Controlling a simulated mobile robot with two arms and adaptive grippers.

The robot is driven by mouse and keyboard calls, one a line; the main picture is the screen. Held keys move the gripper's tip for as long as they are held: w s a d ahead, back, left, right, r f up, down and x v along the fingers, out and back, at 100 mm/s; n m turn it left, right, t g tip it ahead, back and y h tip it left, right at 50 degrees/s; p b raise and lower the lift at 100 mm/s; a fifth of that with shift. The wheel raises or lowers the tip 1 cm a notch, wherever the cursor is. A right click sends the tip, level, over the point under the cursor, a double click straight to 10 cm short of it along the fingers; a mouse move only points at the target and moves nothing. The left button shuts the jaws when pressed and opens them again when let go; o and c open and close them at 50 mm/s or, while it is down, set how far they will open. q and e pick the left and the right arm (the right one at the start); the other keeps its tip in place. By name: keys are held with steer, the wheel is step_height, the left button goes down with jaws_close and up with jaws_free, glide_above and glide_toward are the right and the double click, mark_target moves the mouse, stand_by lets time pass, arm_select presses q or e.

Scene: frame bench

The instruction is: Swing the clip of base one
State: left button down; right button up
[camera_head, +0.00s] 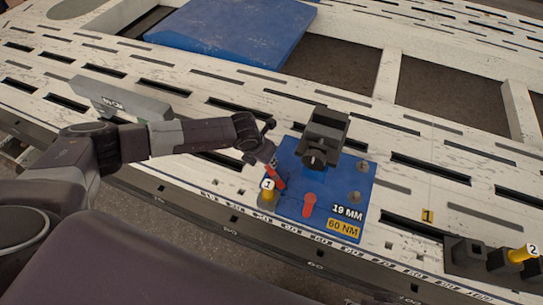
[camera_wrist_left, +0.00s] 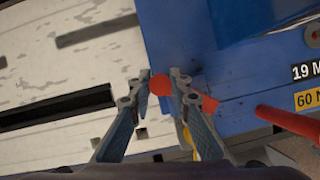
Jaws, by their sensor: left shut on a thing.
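A blue plate (camera_head: 335,185) marked 19 MM and 60 NM lies at the bench's front edge. A yellow knob marked 1 (camera_head: 268,196) stands at its left front corner, and part of it shows in the left wrist view (camera_wrist_left: 187,134). A red lever (camera_head: 279,179) rises beside this knob. My left gripper (camera_head: 272,162) reaches it from the left and is shut on it. In the left wrist view its red round end (camera_wrist_left: 160,87) sits between the fingertips. A second red piece (camera_head: 309,204) is on the plate, with its red bar also in the wrist view (camera_wrist_left: 288,121).
A dark block (camera_head: 325,130) stands on the back of the blue plate. A grey bar (camera_head: 120,100) lies at the left. A dark fixture (camera_head: 465,255) with a yellow knob marked 2 (camera_head: 522,254) is at the right. The slotted bench (camera_head: 420,170) has openings behind.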

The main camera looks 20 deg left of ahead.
arm_select(q)
steer(key=n, duration=0.1)
steer(key=s+n+y, duration=0.1)
steer(key=shift+a+n, duration=0.25)
steer(key=shift+n, duration=0.05)
steer(key=shift+s+a+n+y, duration=0.15)
steer(key=shift+s+n+y, duration=0.15)
steer(key=shift+n, duration=0.45)
steer(key=shift+s+a+n+y, duration=0.1)
steer(key=shift+s+n+y, duration=0.15)
steer(key=shift+n, duration=0.5)
arm_select(e)
steer(key=shift+s+f, duration=0.25)
steer(key=shift+f, duration=0.45)
steer(key=shift+s+f, duration=0.2)
steer(key=shift+f, duration=0.5)
arm_select(q)
steer(key=c, duration=1.8)
jaws_free()
steer(key=shift+o, duration=0.2)
steer(key=v, duration=1.2)
steer(key=shift+s, duration=0.1)
